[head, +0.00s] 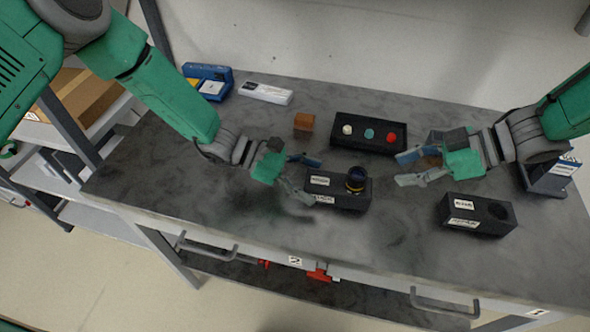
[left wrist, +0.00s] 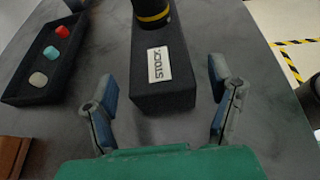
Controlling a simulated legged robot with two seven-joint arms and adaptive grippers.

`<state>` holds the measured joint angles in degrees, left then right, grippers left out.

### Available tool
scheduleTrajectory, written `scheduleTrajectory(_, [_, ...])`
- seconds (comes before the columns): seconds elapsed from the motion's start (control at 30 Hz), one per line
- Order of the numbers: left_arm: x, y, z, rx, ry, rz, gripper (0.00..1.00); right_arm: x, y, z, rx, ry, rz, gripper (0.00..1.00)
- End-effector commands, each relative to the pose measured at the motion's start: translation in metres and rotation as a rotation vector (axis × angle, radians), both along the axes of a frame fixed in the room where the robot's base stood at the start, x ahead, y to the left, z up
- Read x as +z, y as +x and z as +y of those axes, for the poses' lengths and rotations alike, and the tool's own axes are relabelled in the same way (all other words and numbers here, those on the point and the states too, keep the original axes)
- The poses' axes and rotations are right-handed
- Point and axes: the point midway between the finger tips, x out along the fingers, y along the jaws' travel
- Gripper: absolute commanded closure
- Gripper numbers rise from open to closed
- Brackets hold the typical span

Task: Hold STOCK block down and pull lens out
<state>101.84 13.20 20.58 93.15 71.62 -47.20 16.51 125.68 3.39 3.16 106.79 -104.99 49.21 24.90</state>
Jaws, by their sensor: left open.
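The STOCK block is a black block (head: 337,196) near the middle of the table, with white labels. It also shows in the left wrist view (left wrist: 163,95), where its label reads STOCK. The lens (head: 355,178), dark with a yellow band, stands upright in the block's right part; its lower part shows in the left wrist view (left wrist: 153,12). My left gripper (head: 308,178) is open at the block's left end, and its fingers lie either side of that end in the left wrist view (left wrist: 164,92). My right gripper (head: 404,168) is open and empty, right of the lens and apart from it.
A second black block (head: 478,214) with an empty round hole stands at right. A black tray (head: 360,146) with white, teal and red pieces lies behind. A brown block (head: 304,122), a white box (head: 265,94) and a blue bin (head: 208,70) stand farther back. The front left tabletop is clear.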

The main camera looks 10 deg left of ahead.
Motion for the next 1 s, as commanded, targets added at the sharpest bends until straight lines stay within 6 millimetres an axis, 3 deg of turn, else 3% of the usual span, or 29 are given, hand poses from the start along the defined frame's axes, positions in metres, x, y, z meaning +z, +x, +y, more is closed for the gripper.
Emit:
scheduleTrajectory(0.37, [-0.0025, 0.0005, -0.0071, 0.000, 0.000, -0.002, 0.24, 0.0000, 0.0000, 0.0000, 0.000, 0.000, 0.000, 0.66])
scheduleTrajectory(0.4, [-0.0026, 0.0005, -0.0069, 0.000, 0.000, -0.002, 0.28, 0.0000, 0.0000, 0.0000, 0.000, 0.000, 0.000, 0.66])
scheduleTrajectory(0.53, [-0.0025, 0.0005, -0.0068, 0.000, 0.000, -0.002, 0.73, 0.0000, 0.0001, 0.0000, 0.000, 0.000, 0.000, 0.66])
scheduleTrajectory(0.57, [-0.0026, 0.0005, -0.0068, 0.000, 0.000, -0.002, 0.79, 0.0000, 0.0001, 0.0000, 0.000, 0.000, 0.000, 0.66])
scheduleTrajectory(1.0, [-0.0026, 0.0006, -0.0066, 0.001, 0.001, -0.001, 0.79, -0.0001, 0.0001, -0.0001, 0.000, 0.000, 0.000, 0.66])
